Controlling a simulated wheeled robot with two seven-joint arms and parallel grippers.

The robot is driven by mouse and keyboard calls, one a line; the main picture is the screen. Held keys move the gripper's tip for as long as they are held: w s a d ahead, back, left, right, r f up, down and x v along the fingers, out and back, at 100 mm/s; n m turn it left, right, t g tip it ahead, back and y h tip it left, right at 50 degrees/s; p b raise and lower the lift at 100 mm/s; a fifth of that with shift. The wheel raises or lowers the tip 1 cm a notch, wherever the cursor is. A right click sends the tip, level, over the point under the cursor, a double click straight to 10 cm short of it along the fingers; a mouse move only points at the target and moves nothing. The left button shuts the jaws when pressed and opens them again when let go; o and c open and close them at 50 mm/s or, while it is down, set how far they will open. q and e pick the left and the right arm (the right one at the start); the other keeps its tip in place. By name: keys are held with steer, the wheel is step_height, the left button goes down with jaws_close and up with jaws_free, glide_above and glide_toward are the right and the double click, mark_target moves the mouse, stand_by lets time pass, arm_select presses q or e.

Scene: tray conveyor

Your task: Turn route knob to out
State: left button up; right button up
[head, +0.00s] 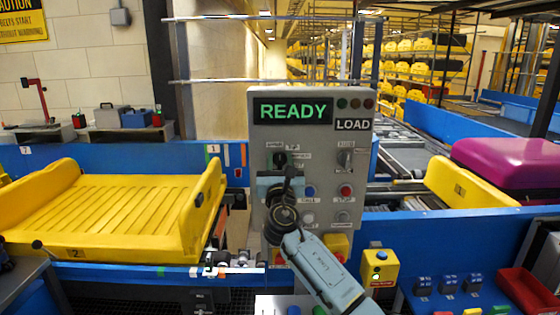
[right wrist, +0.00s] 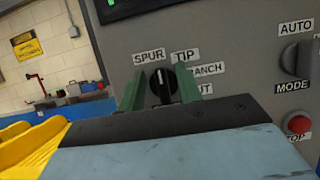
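The route knob (right wrist: 163,86) is black with a pale pointer line, on a grey control panel (head: 262,135). Its labels read SPUR, TIP, BRANCH and a partly hidden one ending in UT. The pointer looks roughly upright, near TIP; its exact setting is hard to tell. My right gripper (right wrist: 161,90) is in front of the knob, its two green fingers apart, one on each side of it. Gaps show between fingers and knob in the right wrist view. In the head view my right gripper (head: 281,165) covers much of the knob. My left gripper is not seen.
The panel display (head: 293,110) reads READY, with LOAD below it. A mode knob (head: 345,160) and a red stop button (head: 345,191) are to the right. A yellow tray (head: 125,215) sits left; a purple case (head: 510,168) lies on the right.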

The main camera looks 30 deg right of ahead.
jaws_close()
